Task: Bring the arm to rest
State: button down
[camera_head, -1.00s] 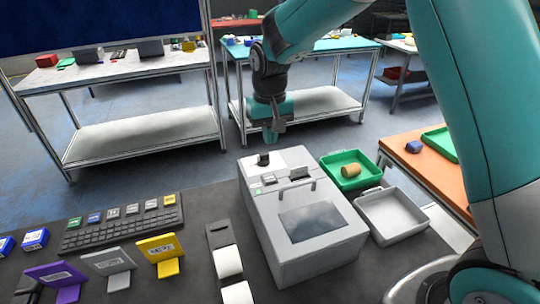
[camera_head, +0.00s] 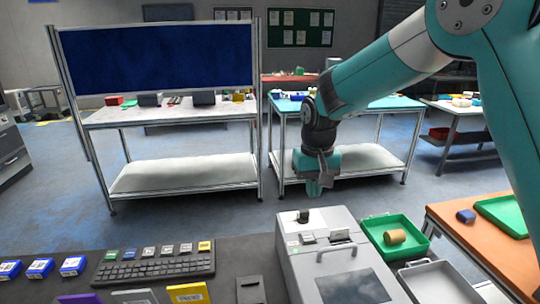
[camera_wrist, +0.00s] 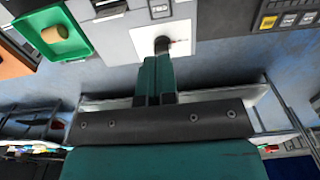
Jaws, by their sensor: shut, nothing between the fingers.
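My gripper (camera_head: 313,187) hangs at the end of my teal arm in the head view, above and behind the grey scanner machine (camera_head: 328,251). It is clear of the counter. In the wrist view, my gripper (camera_wrist: 158,90) has its two teal fingers together with nothing between them. The fingertips point toward the white top plate of the machine, which carries a small dark knob (camera_wrist: 162,45).
A green tray (camera_head: 398,220) with a brown cylinder (camera_head: 395,237) and a grey tray (camera_head: 434,284) lie right of the machine. A keyboard (camera_head: 157,267) and several blue boxes (camera_head: 40,267) lie left. Workbenches (camera_head: 187,113) stand behind across open floor.

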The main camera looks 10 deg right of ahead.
jog(key=s+a+r+n+y+b, duration=0.2)
jog(key=s+n, duration=0.1)
jog(key=s, duration=1.1)
jog(key=s+a+r+n+y+b, duration=0.1)
jog(key=s+n, duration=0.3)
jog(key=s, duration=1)
jog(key=shift+s+a+r+y+b, duration=0.4)
jog(key=shift+a+r+y, duration=0.2)
jog(key=shift+a+r, duration=0.2)
